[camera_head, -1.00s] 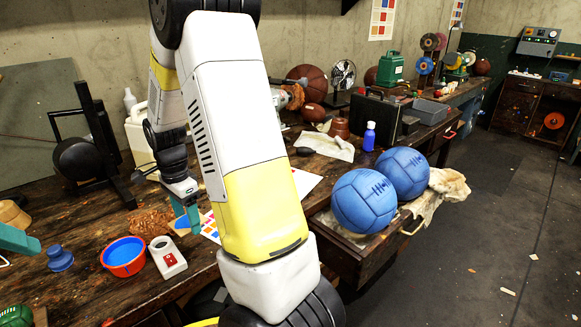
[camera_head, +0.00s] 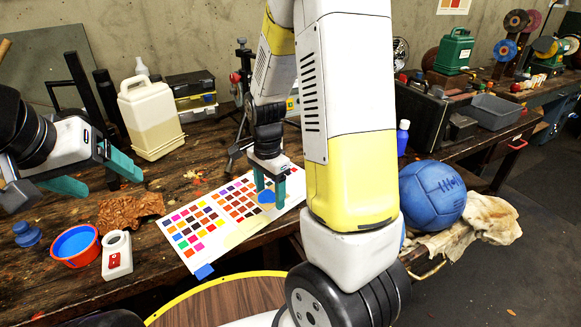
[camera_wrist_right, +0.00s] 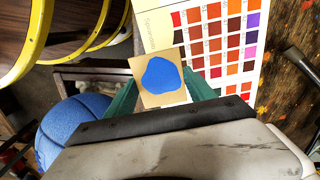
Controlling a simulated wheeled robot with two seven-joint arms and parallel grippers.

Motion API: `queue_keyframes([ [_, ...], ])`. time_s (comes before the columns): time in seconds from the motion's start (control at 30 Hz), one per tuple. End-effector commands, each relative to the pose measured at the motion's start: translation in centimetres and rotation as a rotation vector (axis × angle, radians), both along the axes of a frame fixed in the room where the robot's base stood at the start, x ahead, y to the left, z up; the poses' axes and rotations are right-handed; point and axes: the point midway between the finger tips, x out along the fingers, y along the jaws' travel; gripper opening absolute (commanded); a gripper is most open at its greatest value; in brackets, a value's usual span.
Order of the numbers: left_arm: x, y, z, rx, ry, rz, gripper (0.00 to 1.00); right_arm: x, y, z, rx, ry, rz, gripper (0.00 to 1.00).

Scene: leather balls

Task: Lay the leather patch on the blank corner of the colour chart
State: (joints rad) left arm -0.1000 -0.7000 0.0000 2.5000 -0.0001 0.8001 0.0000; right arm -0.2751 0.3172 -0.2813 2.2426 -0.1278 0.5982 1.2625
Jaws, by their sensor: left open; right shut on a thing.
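The colour chart (camera_head: 204,206), a white sheet with rows of coloured squares, lies on the wooden bench. It also fills the upper part of the right wrist view (camera_wrist_right: 172,40). My right gripper (camera_head: 270,193) is shut on the leather patch, a small tan rectangle with a blue blob (camera_wrist_right: 161,75), over the chart's right part. The patch's blue face shows between the fingers in the head view (camera_head: 266,197). I cannot tell whether the patch touches the chart. My left gripper (camera_head: 97,177) is open and empty, left of the chart.
A white jug (camera_head: 150,120) stands behind. A blue ball (camera_head: 432,195) is at right.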

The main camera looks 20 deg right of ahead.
Motion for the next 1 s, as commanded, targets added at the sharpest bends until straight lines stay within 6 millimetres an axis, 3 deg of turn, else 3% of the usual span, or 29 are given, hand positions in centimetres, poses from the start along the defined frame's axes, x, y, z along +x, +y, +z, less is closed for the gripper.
queue_keyframes([
  [0.3,0.0,0.0,0.0,0.000,0.000,0.000,0.77,5.3,-6.7,-0.9,-0.001,0.000,-0.007,0.21],
  [0.5,0.0,0.0,0.0,0.000,0.000,0.000,0.77,7.8,-9.9,-1.2,0.000,0.000,-0.006,0.21],
  [0.8,0.0,0.0,0.0,0.000,0.000,0.000,0.77,9.3,-11.8,-1.5,0.000,0.000,-0.003,0.21],
  [1.0,0.0,0.0,0.0,0.000,0.000,0.000,0.77,9.2,-11.6,-4.6,0.000,0.002,-0.003,0.21],
])
